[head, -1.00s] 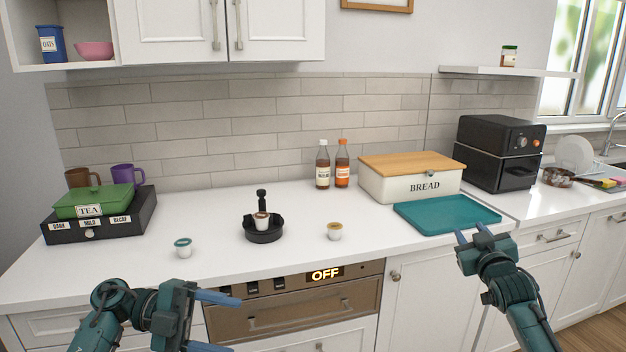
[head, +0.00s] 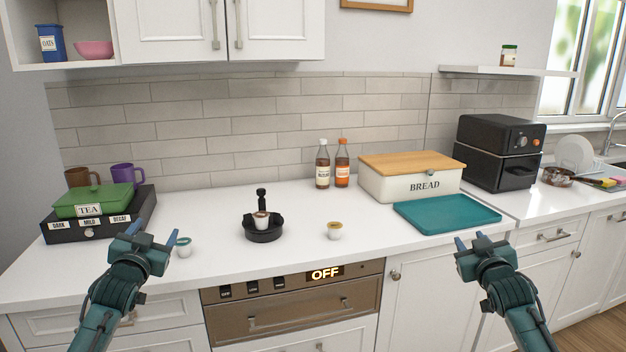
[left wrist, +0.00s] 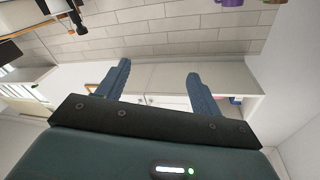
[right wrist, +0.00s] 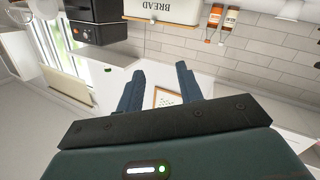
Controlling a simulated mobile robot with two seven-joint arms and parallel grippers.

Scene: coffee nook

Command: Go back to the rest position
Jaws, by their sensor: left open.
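My left gripper (head: 152,240) is open and empty at the left, in front of the counter's front edge, with its fingers pointing forward beside the teal-lidded pod. In the left wrist view its two blue fingers (left wrist: 158,88) stand apart with nothing between them. My right gripper (head: 471,239) is at the right, in front of the counter edge below the teal board. In the right wrist view its fingers (right wrist: 160,90) are spread apart and empty.
The white counter (head: 330,258) holds a teal-lidded pod (head: 184,247), a black pod holder (head: 264,236), a brown-lidded pod (head: 334,231), a tea box (head: 95,201), a bread box (head: 410,185) and a teal board (head: 447,214). An oven front (head: 290,310) reads OFF.

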